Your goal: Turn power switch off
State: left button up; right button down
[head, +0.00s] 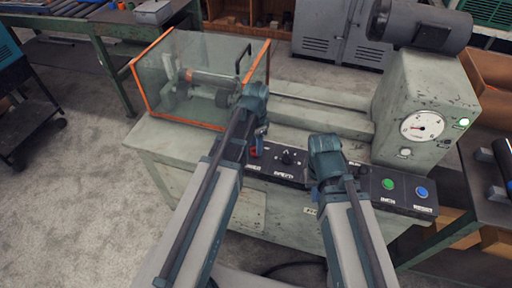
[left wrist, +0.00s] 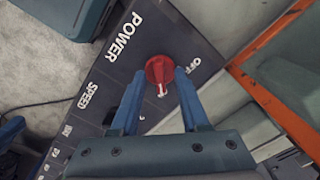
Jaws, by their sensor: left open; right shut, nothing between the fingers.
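The red power switch knob (left wrist: 160,69) sits on the dark control panel (left wrist: 118,48), between the words POWER and OFF. A white mark shows at its lower edge in the left wrist view. My left gripper (left wrist: 160,78) is open, with one blue finger on each side of the knob near the fingertips. I cannot tell whether they touch it. In the head view, the left gripper (head: 260,137) is over the left end of the panel, and the red knob (head: 254,152) shows just below it. My right gripper (head: 351,183) is shut and empty, partly hidden by its arm over the panel.
A black speed dial (head: 287,158) is right of the knob. Green (head: 388,184) and blue (head: 422,191) buttons sit at the panel's right. An orange-framed clear guard (head: 200,75) stands behind the left gripper. A gauge (head: 422,126) and a lit green lamp (head: 463,123) are on the headstock.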

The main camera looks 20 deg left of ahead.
pick_arm(q)
grip_shut()
jog(key=shift+n, duration=0.3)
jog(key=n, duration=0.8)
jog(key=shift+n, duration=0.3)
jog(key=n, duration=0.8)
jog(key=shift+n, duration=0.5)
